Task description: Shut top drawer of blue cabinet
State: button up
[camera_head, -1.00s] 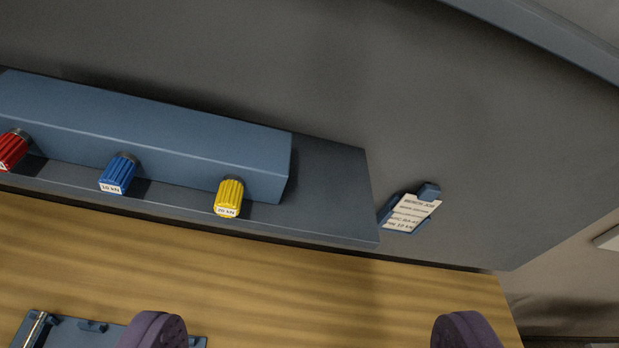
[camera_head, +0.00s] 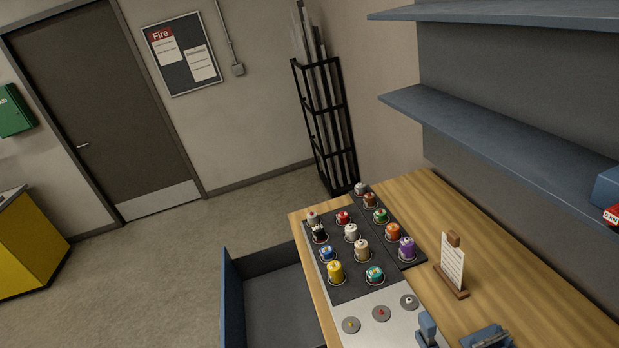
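The open drawer (camera_head: 270,300) of the blue cabinet shows at the bottom middle, pulled out to the left of the wooden worktop (camera_head: 545,285). Its blue front panel (camera_head: 232,308) stands away from the worktop, with floor to its left. The drawer's dark inside looks empty where I see it. The lower part of the drawer is cut off by the picture's bottom edge, and the cabinet body is hidden under the worktop. My gripper is not in this view.
A dark tray (camera_head: 337,285) of several coloured knobs and a card stand (camera_head: 453,265) are on the worktop. Blue shelves (camera_head: 500,140) overhang it at right. A black rod rack (camera_head: 325,120) stands behind. The floor (camera_head: 150,275) is clear left of the drawer, up to a yellow cabinet (camera_head: 28,245).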

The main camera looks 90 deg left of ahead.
aim_at(266, 300)
jog(key=k+l+u, duration=0.2)
jog(key=k+u, duration=0.75)
jog(key=u, duration=1.6)
jog(key=i+l+z, duration=0.1)
jog(key=i, duration=0.95)
